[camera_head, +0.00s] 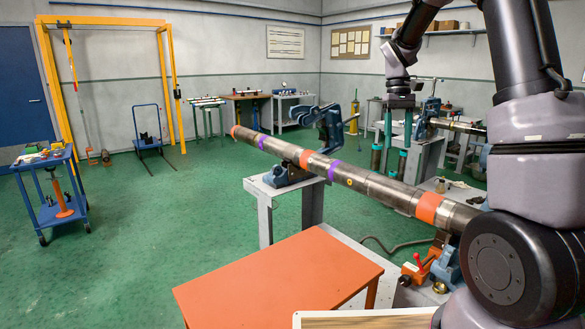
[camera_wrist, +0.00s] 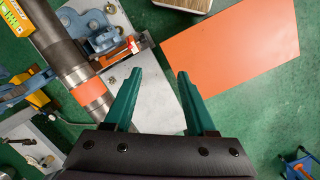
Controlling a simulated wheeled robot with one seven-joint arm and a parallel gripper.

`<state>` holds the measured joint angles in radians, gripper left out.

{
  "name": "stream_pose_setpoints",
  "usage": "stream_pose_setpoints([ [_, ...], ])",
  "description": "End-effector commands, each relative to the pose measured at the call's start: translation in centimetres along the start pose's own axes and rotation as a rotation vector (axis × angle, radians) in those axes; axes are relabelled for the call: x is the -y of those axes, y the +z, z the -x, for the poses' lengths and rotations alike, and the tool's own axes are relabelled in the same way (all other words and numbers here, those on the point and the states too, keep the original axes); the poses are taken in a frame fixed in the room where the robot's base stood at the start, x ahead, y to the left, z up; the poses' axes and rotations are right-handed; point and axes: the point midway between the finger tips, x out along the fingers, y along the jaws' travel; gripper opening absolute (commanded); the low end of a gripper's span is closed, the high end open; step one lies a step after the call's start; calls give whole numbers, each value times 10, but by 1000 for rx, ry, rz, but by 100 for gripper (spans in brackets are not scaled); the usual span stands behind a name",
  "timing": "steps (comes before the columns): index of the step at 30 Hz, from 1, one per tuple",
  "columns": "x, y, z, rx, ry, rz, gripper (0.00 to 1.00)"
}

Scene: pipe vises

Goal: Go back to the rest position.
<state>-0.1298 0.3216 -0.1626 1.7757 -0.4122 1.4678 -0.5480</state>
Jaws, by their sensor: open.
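My gripper (camera_head: 397,145) hangs pointing down in the head view, behind the pipe in the picture. In the wrist view its two green fingers (camera_wrist: 158,75) are spread wide with nothing between them. A long grey steel pipe (camera_head: 390,190) with orange and purple bands lies across blue vises. One blue vise (camera_head: 282,175) sits under it on a grey stand. Another blue vise (camera_head: 447,266) is near the pipe's right end. In the wrist view the pipe (camera_wrist: 58,45) runs along the left, apart from the fingers, beside a blue vise (camera_wrist: 93,32).
An orange tabletop (camera_head: 285,280) stands in front, and also shows in the wrist view (camera_wrist: 232,50). A blue trolley (camera_head: 50,190) and a yellow frame (camera_head: 105,20) stand at the left. Workbenches (camera_head: 246,96) line the back. Green floor (camera_head: 150,210) is open at left and centre.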

Motion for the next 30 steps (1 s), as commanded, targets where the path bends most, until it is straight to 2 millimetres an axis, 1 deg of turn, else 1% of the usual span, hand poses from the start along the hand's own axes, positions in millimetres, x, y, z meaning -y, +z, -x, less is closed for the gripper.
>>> stream_pose_setpoints([
  [1,3,17,16,-51,-19,-22,56],
  [3,8,38,32,-118,-44,-54,56],
  [5,12,57,43,-173,-66,-81,56],
  [6,15,69,51,-211,-80,-100,56],
  [8,20,88,60,-265,-103,-130,56],
  [9,23,101,65,-303,-118,-149,56],
  [11,29,120,72,-357,-141,-178,56],
  [12,32,133,76,-394,-155,-197,56],
  [16,43,172,82,-512,-204,-262,56],
  [18,48,193,82,-572,-231,-296,56],
  [21,55,217,80,-652,-266,-342,56],
  [25,62,238,74,-726,-300,-386,56],
  [27,64,245,72,-751,-312,-402,56],
  [30,65,250,70,-770,-322,-415,56],
])
